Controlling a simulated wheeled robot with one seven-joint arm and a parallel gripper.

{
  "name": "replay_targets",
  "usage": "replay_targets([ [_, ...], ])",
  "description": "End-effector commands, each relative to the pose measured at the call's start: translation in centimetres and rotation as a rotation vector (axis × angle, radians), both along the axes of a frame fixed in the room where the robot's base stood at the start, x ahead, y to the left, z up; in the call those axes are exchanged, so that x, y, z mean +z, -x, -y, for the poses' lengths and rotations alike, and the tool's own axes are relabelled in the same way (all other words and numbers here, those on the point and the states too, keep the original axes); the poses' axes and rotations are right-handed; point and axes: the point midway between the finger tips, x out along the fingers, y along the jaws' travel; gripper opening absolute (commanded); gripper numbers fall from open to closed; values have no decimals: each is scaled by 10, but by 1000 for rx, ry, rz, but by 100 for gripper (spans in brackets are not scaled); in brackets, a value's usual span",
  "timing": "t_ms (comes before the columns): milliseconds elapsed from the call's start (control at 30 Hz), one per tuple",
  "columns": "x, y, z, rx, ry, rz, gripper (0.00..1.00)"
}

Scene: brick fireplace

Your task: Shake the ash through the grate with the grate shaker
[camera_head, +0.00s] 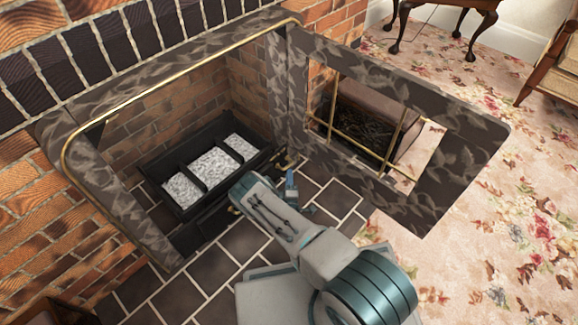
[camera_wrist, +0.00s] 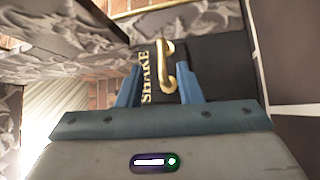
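The grate (camera_head: 200,195) is a black basket inside the fireplace, with grey-white ash (camera_head: 212,166) lying in its three sections. In the wrist view, the grate shaker (camera_wrist: 165,68) shows as a brass hooked handle in front of a black panel marked "SHAKE" (camera_wrist: 147,78). My gripper (camera_wrist: 159,72) is open, with its two blue fingers on either side of the hook in that view. I cannot tell whether either finger touches it.
The fireplace door (camera_head: 455,160), a dark marbled frame with brass bars, stands open to the right of my wrist. Dark hearth tiles (camera_head: 215,270) lie in front of the grate. A log holder (camera_head: 362,125) stands behind the door. Flowered carpet (camera_head: 500,255) is clear at right.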

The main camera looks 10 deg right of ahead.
Motion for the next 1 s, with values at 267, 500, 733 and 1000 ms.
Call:
replay_targets([
  [267,4,-45,8,-1,-2,1,33],
  [500,8,-57,10,-1,-1,0,33],
  [733,9,-57,10,-1,-1,0,30],
  [1000,10,-58,10,-1,0,5,0],
])
